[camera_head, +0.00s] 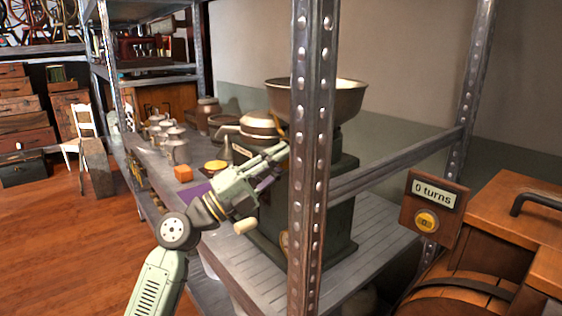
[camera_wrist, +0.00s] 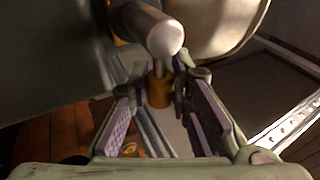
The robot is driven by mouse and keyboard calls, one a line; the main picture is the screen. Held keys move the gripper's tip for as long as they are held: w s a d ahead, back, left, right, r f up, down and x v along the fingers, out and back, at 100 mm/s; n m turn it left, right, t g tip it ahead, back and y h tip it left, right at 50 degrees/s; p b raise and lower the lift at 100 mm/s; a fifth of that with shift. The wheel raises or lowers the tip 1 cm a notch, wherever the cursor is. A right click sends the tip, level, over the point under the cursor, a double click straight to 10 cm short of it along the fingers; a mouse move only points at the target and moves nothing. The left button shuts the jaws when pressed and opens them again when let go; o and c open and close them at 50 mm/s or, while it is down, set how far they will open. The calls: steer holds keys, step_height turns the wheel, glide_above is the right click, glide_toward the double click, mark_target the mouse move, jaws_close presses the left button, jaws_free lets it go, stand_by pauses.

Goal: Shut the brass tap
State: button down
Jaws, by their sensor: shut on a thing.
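The brass tap is partly hidden by my gripper in the head view. In the head view my gripper (camera_head: 281,153) reaches in at the front of a dark green machine (camera_head: 343,195) with a wide metal bowl (camera_head: 345,97) on top. The fingers are closed on the brass piece. How far the tap is turned cannot be told.
A metal shelf post (camera_head: 312,150) stands right of my gripper. A sign (camera_head: 433,205) reads "0 turns". An orange block (camera_head: 183,174), a yellow-topped item (camera_head: 215,166) and several mugs (camera_head: 172,140) stand on the grey shelf (camera_head: 375,243). A wooden barrel (camera_head: 450,295) is at lower right.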

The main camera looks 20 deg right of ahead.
steer(key=shift+r+n, duration=0.2)
steer(key=shift+n, duration=0.3)
steer(key=c, duration=1.5)
jaws_free()
steer(key=shift+o, duration=0.2)
steer(key=shift+f, duration=0.1)
steer(key=v, duration=1.2)
steer(key=shift+s, duration=0.15)
